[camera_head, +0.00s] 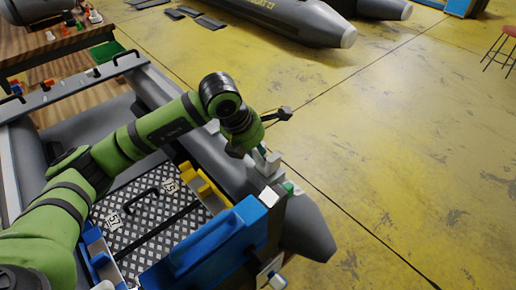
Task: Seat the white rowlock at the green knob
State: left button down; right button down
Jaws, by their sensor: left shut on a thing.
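My left gripper (262,149) reaches in from the left over the near corner of a grey inflatable boat and points down. It is shut on a pale piece, which looks like the white rowlock (268,162); the gripper hides part of it. A small green knob (289,187) shows on the boat's corner, just below and right of the pale piece. I cannot tell whether the two touch. My right gripper is out of view.
A blue box-like part (222,238) and a yellow bracket (205,185) stand beside the corner. A checker-plate floor (140,212) lies inside the boat. A wooden bench (62,45) with small coloured parts is at the upper left.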

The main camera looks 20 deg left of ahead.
pick_arm(q)
jog(key=c, duration=0.9)
grip_release()
jog(key=shift+c, duration=0.2)
